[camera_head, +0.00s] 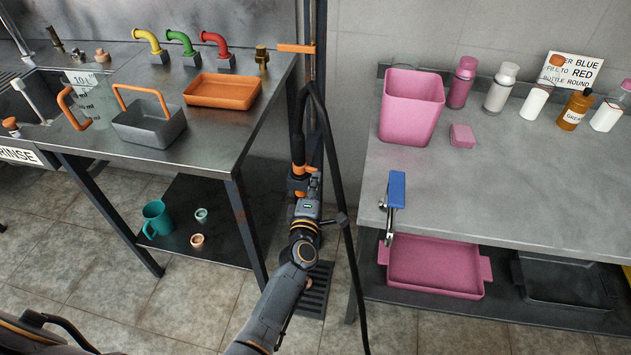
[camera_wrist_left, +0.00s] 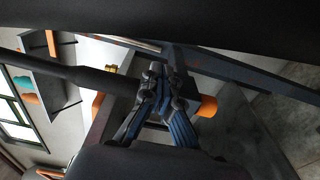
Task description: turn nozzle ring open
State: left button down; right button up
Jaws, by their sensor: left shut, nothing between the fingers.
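A black spray lance (camera_head: 297,140) hangs upright by the wall between the two benches. A small orange ring-like part (camera_head: 298,170) shows at its lower end, close to my left gripper (camera_head: 306,183); I take it for the nozzle ring. In the left wrist view, my left gripper (camera_wrist_left: 158,92) is shut with nothing between its fingers. The dark lance (camera_wrist_left: 75,77) runs in from the left to the fingers, and an orange part (camera_wrist_left: 207,106) shows just right of them. Whether the fingers touch the ring cannot be told. My right gripper is not in view.
A black hose (camera_head: 335,150) loops down beside the lance. The left bench holds an orange tray (camera_head: 222,91) and a grey basket (camera_head: 150,125). The right bench (camera_head: 500,190) holds a pink bucket (camera_head: 411,108) and several bottles. A floor drain (camera_head: 315,290) lies below.

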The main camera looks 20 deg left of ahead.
pick_arm(q)
jog(key=s+d, duration=0.1)
jog(key=s, duration=1.1)
jog(key=shift+d, duration=0.15)
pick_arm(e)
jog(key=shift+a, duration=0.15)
pick_arm(q)
jog(key=s+d+f+m+g+h+p, duration=0.15)
jog(key=s+f+m+g, duration=0.4)
jog(key=f, duration=0.85)
jog(key=s+d+f+m+g+h+p, duration=0.1)
jog(key=s+d+f+m+g+h, duration=0.15)
jog(key=s+f+m, duration=0.85)
jog(key=s+a+f+m+g, duration=0.1)
jog(key=s+a+f+g, duration=0.2)
jog(key=s, duration=0.6)
jog(key=s+a+f+m+g+y, duration=0.1)
jog(key=s+a+f+m+g, duration=0.1)
jog(key=s+a+f, duration=0.3)
jog(key=s+a+f+m+g+y, duration=0.1)
jog(key=s+a+f+g, duration=0.3)
jog(key=s+f, duration=0.5)
jog(key=s+m+p, duration=0.1)
jog(key=s, duration=0.2)
jog(key=shift+s+a+f, duration=0.15)
jog(key=shift+s+f, duration=0.05)
jog(key=shift+s, duration=0.2)
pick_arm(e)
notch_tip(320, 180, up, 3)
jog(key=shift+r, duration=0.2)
